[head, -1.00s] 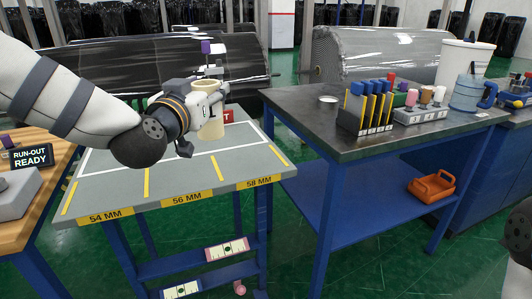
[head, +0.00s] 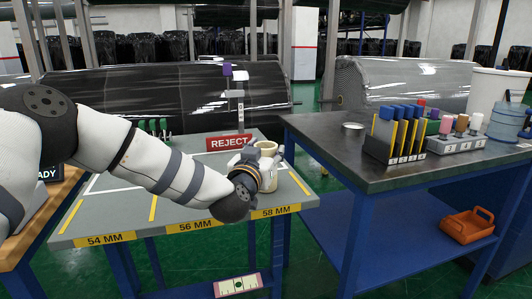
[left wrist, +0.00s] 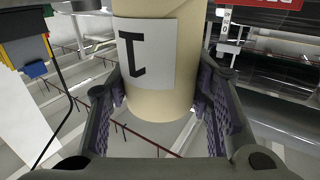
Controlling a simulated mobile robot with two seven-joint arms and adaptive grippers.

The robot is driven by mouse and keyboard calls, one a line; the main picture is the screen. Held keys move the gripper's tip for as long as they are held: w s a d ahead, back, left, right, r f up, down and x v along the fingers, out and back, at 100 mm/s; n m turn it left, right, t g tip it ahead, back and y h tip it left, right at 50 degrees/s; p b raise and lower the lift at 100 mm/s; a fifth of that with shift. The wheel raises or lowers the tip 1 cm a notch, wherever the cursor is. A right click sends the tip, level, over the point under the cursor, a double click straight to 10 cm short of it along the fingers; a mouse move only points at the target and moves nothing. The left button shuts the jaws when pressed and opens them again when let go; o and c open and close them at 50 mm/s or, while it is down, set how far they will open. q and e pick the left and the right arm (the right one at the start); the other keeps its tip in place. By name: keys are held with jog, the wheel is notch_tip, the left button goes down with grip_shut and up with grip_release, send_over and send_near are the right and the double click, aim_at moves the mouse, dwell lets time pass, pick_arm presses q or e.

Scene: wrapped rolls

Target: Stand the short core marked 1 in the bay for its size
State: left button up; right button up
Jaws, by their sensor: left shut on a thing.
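The short core (head: 267,147) is a cream tube, upright or nearly so at the right side of the grey bay table (head: 185,208). In the left wrist view the core (left wrist: 158,98) shows a white label with a black 1. My left gripper (head: 262,158) is shut on it, with a finger on each side. The core is at the 58 MM bay (head: 276,212), behind its yellow front label. My gripper and arm hide its lower part, so I cannot tell whether it touches the table. The 56 MM bay (head: 192,226) and 54 MM bay (head: 105,239) lie left. My right gripper is out of view.
A red REJECT sign (head: 229,141) and a post with a purple top (head: 227,70) stand at the back of the bay table. The dark bench (head: 340,148) to the right carries blue-topped yellow holders (head: 397,130). Large wrapped rolls (head: 165,100) lie behind.

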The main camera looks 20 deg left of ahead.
pick_arm(q)
jog(key=shift+f, duration=0.15)
jog(key=o, duration=1.3)
jog(key=shift+o, duration=0.2)
